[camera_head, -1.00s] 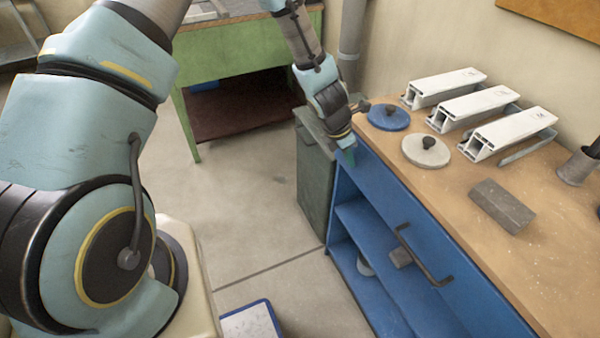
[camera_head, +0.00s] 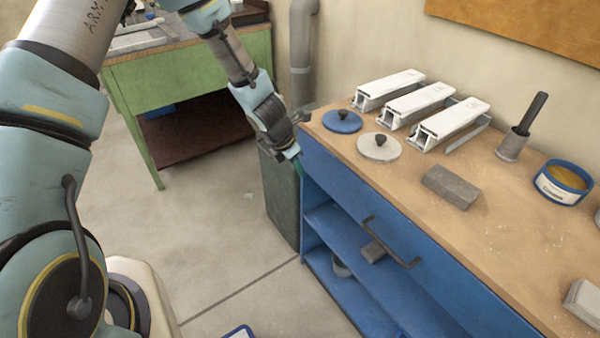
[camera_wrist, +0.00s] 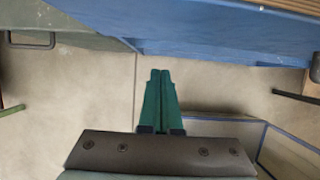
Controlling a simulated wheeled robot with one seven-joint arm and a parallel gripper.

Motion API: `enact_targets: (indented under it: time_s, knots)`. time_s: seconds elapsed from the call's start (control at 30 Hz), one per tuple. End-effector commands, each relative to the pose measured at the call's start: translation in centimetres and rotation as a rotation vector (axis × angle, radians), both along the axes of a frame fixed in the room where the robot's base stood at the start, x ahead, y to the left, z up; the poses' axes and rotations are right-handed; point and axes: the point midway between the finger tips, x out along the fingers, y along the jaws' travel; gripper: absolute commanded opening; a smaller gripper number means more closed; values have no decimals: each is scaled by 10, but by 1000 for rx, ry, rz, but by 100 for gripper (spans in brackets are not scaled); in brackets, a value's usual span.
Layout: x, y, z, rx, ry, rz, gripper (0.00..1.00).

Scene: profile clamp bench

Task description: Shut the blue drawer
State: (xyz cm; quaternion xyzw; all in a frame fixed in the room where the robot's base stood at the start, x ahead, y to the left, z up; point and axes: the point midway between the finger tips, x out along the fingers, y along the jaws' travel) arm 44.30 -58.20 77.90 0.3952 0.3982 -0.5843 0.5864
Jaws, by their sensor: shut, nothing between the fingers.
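The blue drawer (camera_head: 345,190) is the long blue front under the wooden bench top, with a dark bar handle (camera_head: 392,243). In the head view its front lies close under the bench edge; I cannot tell how far out it stands. Its blue face fills the top of the wrist view (camera_wrist: 215,45). My gripper (camera_head: 298,168) is at the far left end of the drawer front, pointing down. In the wrist view the green fingers (camera_wrist: 160,78) are together and empty, with their tips near the blue face. I cannot tell whether they touch it.
A dark green bin (camera_head: 279,200) stands beside the cabinet's left end, close to my gripper. Open blue shelves (camera_head: 335,225) lie below the drawer. White profiles (camera_head: 450,125), a grey block (camera_head: 450,186) and a blue tin (camera_head: 562,183) are on the bench. Floor at left is clear.

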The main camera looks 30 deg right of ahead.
Motion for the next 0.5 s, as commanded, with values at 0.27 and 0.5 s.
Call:
enact_targets:
  time_s: [0.27,0.5]
  knots:
    - [0,15,43,-4,-6,-2,0]
    - [-1,28,75,-2,-4,-3,0]
